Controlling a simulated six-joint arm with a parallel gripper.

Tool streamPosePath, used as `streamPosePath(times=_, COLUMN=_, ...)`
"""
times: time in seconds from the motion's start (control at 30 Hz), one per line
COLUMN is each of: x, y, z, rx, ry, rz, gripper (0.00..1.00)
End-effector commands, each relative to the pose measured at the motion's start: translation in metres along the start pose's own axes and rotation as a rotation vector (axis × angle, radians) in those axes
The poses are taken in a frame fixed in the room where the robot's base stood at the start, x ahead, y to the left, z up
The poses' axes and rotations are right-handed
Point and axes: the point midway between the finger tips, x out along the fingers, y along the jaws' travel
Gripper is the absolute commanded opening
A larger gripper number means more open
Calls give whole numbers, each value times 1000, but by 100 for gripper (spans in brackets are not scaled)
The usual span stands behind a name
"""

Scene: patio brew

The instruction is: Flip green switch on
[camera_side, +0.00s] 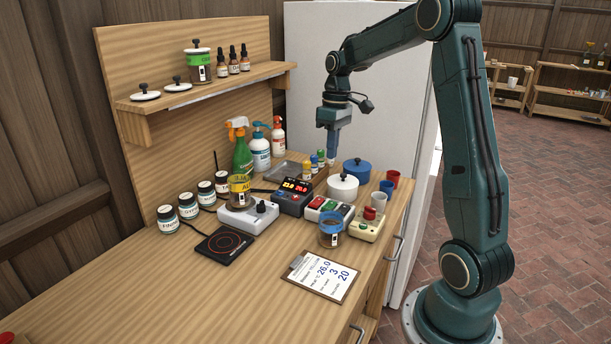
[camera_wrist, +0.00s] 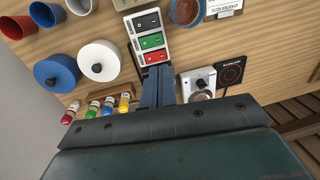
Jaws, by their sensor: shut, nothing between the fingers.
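The green switch (camera_wrist: 151,41) is the middle rocker on a white switch box (camera_wrist: 137,43) in the wrist view, between a black rocker (camera_wrist: 146,22) and a red rocker (camera_wrist: 155,57). In the side view the green switch (camera_side: 328,206) sits on the same box at the middle of the counter. I cannot tell which way it is tipped. My gripper (camera_side: 331,156) points down, shut and empty, well above the counter and behind the box. In the wrist view its fingertips (camera_wrist: 157,70) appear just below the red rocker, apart from the green one.
A blue-lidded jar (camera_side: 331,230) and a red-button box (camera_side: 368,224) stand in front. A display unit (camera_side: 292,196) is left. The counter's front left is clear.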

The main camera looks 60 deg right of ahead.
Motion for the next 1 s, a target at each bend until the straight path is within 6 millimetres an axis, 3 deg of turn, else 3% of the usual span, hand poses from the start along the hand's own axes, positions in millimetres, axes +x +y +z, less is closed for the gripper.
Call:
streamPosePath(times=0.47, x=12, y=0, z=0, rx=2, ry=-1, rz=-1, gripper=0)
streamPosePath(times=1.0, x=86, y=-1, z=0, rx=0, ry=-2, rz=-2, gripper=0)
